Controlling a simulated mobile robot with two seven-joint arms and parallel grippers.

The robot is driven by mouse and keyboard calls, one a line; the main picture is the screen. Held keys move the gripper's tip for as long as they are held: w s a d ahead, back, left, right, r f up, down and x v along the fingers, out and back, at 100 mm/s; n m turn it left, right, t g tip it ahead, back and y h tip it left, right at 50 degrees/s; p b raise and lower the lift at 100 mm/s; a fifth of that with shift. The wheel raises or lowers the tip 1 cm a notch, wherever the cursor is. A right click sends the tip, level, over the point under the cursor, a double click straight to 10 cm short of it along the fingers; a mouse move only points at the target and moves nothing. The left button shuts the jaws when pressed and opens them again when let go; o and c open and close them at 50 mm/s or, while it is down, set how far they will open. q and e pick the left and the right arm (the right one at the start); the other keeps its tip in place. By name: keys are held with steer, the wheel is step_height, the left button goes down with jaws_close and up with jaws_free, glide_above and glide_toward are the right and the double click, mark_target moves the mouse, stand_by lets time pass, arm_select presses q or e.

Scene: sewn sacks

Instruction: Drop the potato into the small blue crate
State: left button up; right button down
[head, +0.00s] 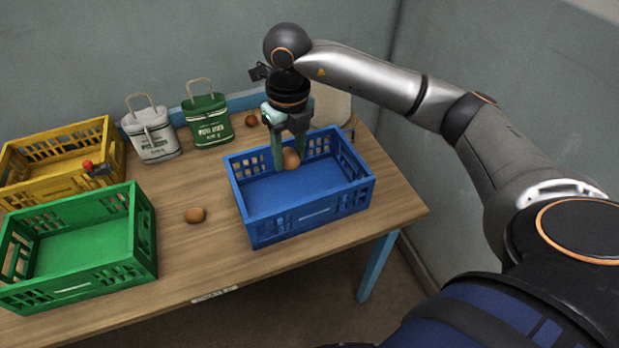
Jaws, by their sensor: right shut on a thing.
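The blue crate (307,214) stands on the right part of the table, open at the top, with a bare floor showing inside. My right gripper (290,160) points down over the back part of this crate. It is shut on a brown potato (291,158), which shows between its fingertips, apart from the crate floor as far as I can tell. A third, reddish-brown one (251,120) lies behind the crate, near the green sack. My left gripper is not in view.
A green crate (146,240) stands front left, a yellow crate (58,137) behind it. A white sack (152,132) and a green sack (208,122) stand at the back of the wooden table (190,262). Walls rise behind and right.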

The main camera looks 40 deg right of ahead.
steer(key=m, duration=0.3)
steer(key=d+m, duration=0.1)
steer(key=m, duration=0.1)
steer(key=shift+w+f, duration=0.1)
steer(key=shift+w, duration=0.3)
steer(key=m, duration=0.3)
steer(key=shift+w+d+p, duration=0.2)
steer(key=shift+d+p, duration=0.05)
steer(key=shift+p, duration=0.15)
steer(key=w+d+f+m+b, duration=0.1)
steer(key=f+m, duration=0.6)
steer(key=m, duration=0.9)
steer(key=d+b, duration=0.1)
steer(key=d, duration=0.1)
steer(key=shift+w+d+f, duration=0.3)
steer(key=shift+f, duration=0.05)
steer(key=shift+c, duration=1.5)
jaws_free()
